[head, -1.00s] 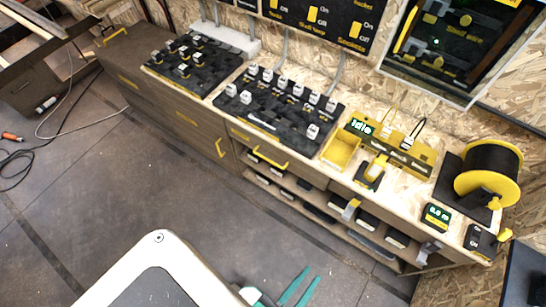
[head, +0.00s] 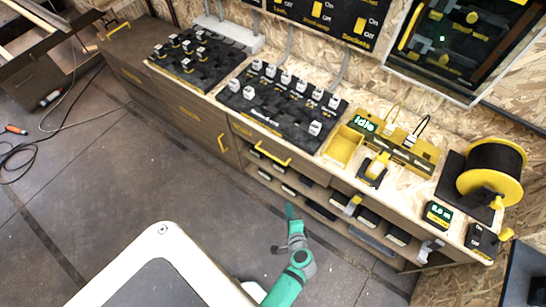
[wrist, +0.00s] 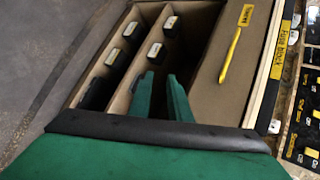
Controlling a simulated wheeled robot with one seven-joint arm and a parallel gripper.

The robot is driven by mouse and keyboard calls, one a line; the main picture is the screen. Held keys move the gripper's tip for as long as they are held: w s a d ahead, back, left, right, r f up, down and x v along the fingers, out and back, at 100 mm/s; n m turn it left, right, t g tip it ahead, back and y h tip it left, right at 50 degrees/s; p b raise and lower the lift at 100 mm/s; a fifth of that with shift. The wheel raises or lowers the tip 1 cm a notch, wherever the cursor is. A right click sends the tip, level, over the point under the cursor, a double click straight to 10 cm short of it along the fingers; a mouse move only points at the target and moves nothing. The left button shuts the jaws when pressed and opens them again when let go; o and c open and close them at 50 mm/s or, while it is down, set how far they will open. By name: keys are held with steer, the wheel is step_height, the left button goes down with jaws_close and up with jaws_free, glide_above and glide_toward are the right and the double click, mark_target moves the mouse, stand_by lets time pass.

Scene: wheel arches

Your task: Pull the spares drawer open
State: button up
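The spares drawer is a brown front (head: 292,163) with a yellow bar handle (head: 272,155) and a small yellow label (head: 241,129), under the left part of the bench top. It looks shut. In the wrist view the drawer front (wrist: 218,88), its yellow handle (wrist: 230,55) and its label (wrist: 246,14) show at the upper right; the label is too blurred to read surely. My green gripper (head: 290,211) is in front of the open shelves, below and apart from the handle. In the wrist view its two fingers (wrist: 160,80) stand apart with nothing between them.
Open shelves (head: 330,208) with several dark bins lie below the drawer. A brown cabinet (head: 185,115) with a yellow handle (head: 222,143) stands to the left. A black fuse board (head: 275,105) lies on the bench above. The floor (head: 130,190) in front is clear.

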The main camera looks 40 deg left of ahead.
steer(key=w+a+r+g+y, duration=0.2)
steer(key=w+a+r+y, duration=0.2)
steer(key=w+a, duration=0.25)
steer(key=g+y, duration=0.2)
glide_toward(273, 157)
steer(key=x, duration=1)
steer(key=shift+w+a+f, duration=0.1)
steer(key=shift+a+f, duration=0.05)
steer(key=shift+f, duration=0.2)
jaws_close()
